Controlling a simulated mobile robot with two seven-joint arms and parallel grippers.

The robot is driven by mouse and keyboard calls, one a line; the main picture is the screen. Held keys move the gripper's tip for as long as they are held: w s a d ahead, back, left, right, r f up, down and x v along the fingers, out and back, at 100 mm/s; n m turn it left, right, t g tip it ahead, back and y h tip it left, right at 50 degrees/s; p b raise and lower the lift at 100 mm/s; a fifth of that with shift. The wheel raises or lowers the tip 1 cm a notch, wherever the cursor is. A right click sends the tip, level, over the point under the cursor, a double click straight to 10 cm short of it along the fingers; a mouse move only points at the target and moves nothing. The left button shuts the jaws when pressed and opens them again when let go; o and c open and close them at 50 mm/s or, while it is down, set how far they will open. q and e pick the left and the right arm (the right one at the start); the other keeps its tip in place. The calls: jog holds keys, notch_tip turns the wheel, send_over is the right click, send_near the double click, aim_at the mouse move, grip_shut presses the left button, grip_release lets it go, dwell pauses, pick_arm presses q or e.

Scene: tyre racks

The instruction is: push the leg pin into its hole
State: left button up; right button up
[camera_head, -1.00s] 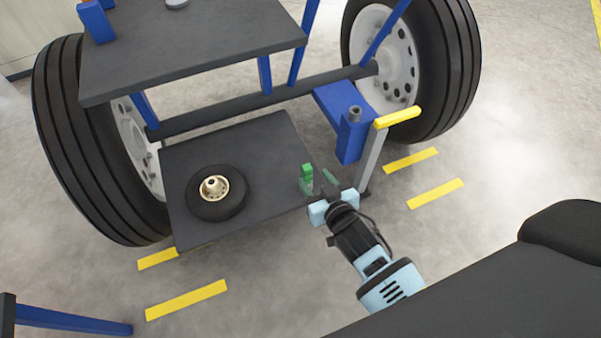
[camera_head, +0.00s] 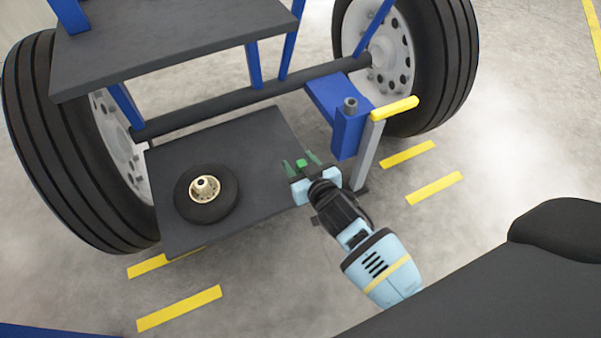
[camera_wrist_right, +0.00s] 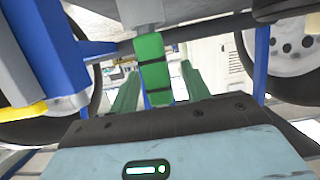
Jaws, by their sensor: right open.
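The leg pin shows as a green grip (camera_head: 302,163) with dark bands in the wrist view (camera_wrist_right: 153,68), by the right edge of the lower shelf. My right gripper (camera_head: 298,159) is open, its two green fingers on either side of the grip. In the wrist view the fingers (camera_wrist_right: 160,76) stand apart, with gaps beside the grip. The pin's hole is hidden. The blue leg sleeve (camera_head: 347,134) and grey leg (camera_head: 369,155) stand right of the gripper. My left gripper is out of view.
The lower shelf (camera_head: 240,145) carries a small wheel (camera_head: 207,193). A yellow handle (camera_head: 395,108) juts out above my right wrist. Large tyres (camera_head: 448,60) flank the rack, and a dark upper shelf (camera_head: 170,35) overhangs behind. Floor at the right is clear.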

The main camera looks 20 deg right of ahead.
jog(key=shift+w+f, duration=0.15)
jog(key=shift+w, duration=0.3)
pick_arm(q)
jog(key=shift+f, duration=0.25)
pick_arm(e)
grip_shut()
